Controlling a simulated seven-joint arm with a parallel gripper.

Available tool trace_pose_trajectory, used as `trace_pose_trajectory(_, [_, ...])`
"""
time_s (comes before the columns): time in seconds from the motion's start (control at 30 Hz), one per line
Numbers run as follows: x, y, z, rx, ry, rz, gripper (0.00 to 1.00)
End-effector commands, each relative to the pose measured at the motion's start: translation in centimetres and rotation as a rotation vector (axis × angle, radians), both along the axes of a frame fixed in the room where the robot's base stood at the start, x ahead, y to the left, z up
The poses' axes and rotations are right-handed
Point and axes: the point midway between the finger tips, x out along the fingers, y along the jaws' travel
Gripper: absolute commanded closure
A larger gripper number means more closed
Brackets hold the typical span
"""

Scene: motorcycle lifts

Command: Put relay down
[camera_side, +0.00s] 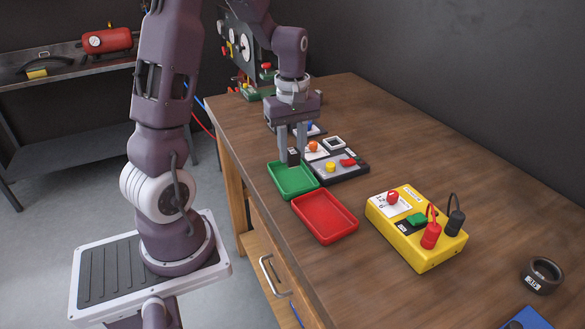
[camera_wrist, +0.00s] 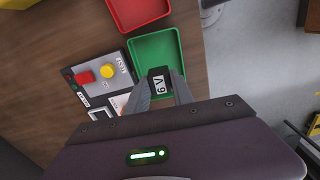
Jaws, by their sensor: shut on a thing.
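My gripper (camera_side: 293,153) is shut on the relay (camera_side: 293,157), a small black block. In the wrist view the relay (camera_wrist: 159,82) shows a white label reading 6V between the two grey fingertips. In the wrist view the relay overlaps the lower part of the green tray (camera_wrist: 155,50). I cannot tell whether the relay touches the tray floor. The visible part of the green tray is empty.
An empty red tray (camera_side: 325,217) lies beside the green one. The grey test panel (camera_side: 345,172) has a red switch and a yellow button. A yellow tester (camera_side: 417,228) with leads and a black ring (camera_side: 541,275) stand to the right.

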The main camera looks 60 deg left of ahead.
Motion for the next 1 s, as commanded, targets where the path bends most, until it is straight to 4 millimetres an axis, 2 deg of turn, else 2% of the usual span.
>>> trace_pose_trajectory(0.2, [0.0,0.0,-3.9,-0.002,0.003,0.002,1.0])
trace_pose_trajectory(0.57, [0.0,0.0,-4.6,-0.001,0.0,0.001,1.0])
trace_pose_trajectory(0.6, [0.0,0.0,-4.6,-0.001,0.0,0.001,0.7])
trace_pose_trajectory(0.7, [0.1,0.0,-4.6,-0.001,0.0,0.001,0.5])
trace_pose_trajectory(1.0, [0.1,0.0,-4.5,0.0,-0.001,0.001,0.5])
